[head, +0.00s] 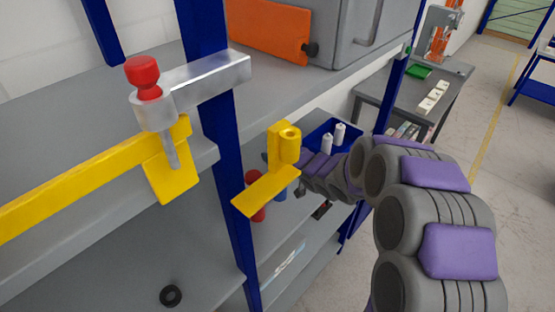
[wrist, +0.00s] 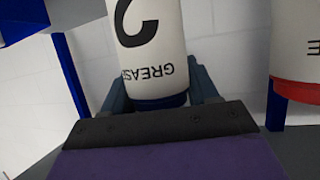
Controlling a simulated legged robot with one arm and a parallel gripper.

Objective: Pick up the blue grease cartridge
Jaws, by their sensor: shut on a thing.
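The blue grease cartridge (wrist: 155,45) is white with a blue band at its near end and the word GREASE. It fills the middle of the wrist view, and its far end is cut off by the top edge. My gripper (wrist: 160,85) has one finger on each side of it and is shut on it. In the head view my arm reaches to the shelf, and a yellow bracket hides most of my gripper. A blue part (head: 280,194) shows just below the bracket; I cannot tell if it is the cartridge.
A red-banded white cartridge (wrist: 298,50) stands close to the right in the wrist view. In the head view, the yellow bracket (head: 268,188) and blue post (head: 228,170) are close to my arm. A blue bin (head: 318,137) with white bottles is behind.

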